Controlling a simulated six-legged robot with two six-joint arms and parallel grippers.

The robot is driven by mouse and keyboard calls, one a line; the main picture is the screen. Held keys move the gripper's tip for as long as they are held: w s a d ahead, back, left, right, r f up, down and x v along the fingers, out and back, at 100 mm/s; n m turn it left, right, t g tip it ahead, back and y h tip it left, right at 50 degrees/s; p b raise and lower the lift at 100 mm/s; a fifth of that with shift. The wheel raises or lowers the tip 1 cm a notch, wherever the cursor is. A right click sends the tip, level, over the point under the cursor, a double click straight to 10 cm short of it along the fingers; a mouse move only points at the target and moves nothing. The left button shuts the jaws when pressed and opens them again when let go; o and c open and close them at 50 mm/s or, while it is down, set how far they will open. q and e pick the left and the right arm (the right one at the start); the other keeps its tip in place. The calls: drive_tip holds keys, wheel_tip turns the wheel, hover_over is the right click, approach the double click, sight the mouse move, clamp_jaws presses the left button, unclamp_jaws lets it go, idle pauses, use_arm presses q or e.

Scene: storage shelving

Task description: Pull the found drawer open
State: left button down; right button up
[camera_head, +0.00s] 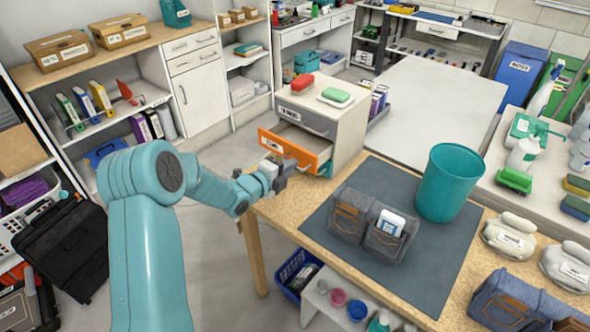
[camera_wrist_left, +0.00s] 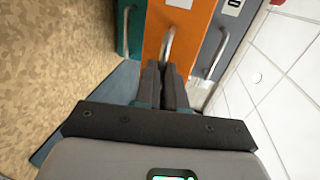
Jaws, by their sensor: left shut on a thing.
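A small drawer cabinet (camera_head: 345,112) stands at the far end of the wooden table. Its orange drawer (camera_head: 312,152) is partly open, and its inside shows from above. The grey drawer (camera_head: 305,122) above it is shut. My left gripper (camera_head: 284,172) is at the orange drawer's front. In the left wrist view the orange front (camera_wrist_left: 188,30) fills the top middle, with its metal handle (camera_wrist_left: 168,42) at the tips of my left gripper (camera_wrist_left: 165,68). The fingers are closed together on the handle; the exact contact is partly hidden. My right gripper is not in view.
A red object (camera_head: 302,83) and a green-and-white object (camera_head: 336,96) lie on the cabinet top. On the table, a dark mat (camera_head: 420,270) holds a grey denim pouch (camera_head: 348,212) and a teal bin (camera_head: 450,182). Open floor lies left of the table.

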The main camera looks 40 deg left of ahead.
use_arm(q)
drive_tip(key=b+v, duration=0.1)
drive_tip(key=v, duration=0.1)
drive_tip(key=f+b+v, duration=0.1)
drive_tip(key=v, duration=0.2)
drive_tip(key=shift+s, duration=0.1)
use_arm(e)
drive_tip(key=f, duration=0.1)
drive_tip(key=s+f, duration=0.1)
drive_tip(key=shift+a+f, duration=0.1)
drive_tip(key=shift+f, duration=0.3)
use_arm(q)
drive_tip(key=shift+s+a, duration=0.1)
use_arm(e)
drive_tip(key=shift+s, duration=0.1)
use_arm(q)
drive_tip(key=c, duration=1.2)
unclamp_jaws()
drive_tip(key=b+v, duration=0.2)
drive_tip(key=v, duration=1.4)
drive_tip(key=shift+r, duration=0.1)
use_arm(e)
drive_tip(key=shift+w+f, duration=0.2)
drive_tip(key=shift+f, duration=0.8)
use_arm(q)
drive_tip(key=shift+s, duration=0.1)
